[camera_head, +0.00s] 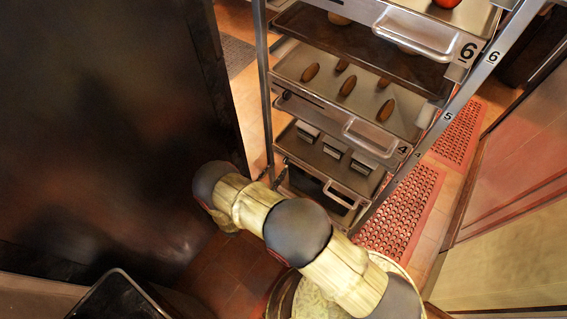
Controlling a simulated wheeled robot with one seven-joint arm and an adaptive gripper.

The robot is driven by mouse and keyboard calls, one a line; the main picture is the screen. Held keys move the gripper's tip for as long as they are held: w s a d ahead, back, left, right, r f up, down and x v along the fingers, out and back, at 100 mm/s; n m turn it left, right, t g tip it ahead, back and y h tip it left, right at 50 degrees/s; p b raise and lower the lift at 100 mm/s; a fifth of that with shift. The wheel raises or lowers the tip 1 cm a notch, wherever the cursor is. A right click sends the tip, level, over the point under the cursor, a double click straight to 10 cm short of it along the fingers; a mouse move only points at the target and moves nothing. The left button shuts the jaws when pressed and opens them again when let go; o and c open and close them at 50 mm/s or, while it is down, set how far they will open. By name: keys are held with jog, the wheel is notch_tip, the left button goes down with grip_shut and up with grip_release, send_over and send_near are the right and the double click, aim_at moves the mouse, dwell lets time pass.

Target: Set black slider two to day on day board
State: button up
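I cannot make out a day board or a black slider marked two for certain in the head view. A small dark knob-like spot (285,96) shows on the left side of a rack tray; I cannot tell what it is. My arm reaches from the bottom right up to the left, in front of the rack's lower left corner.
A metal rack (262,75) holds trays with numbered labels and front handles. One tray (300,62) bears several brown oval pieces; a lower one holds small dark-and-white blocks (333,148). A large dark panel (110,110) fills the left. Red perforated mats (400,215) lie right.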

aim_at(284, 161)
jog(key=shift+b+x, duration=0.55)
jog(key=shift+x, duration=2.1)
jog(key=c, duration=0.3)
grip_shut()
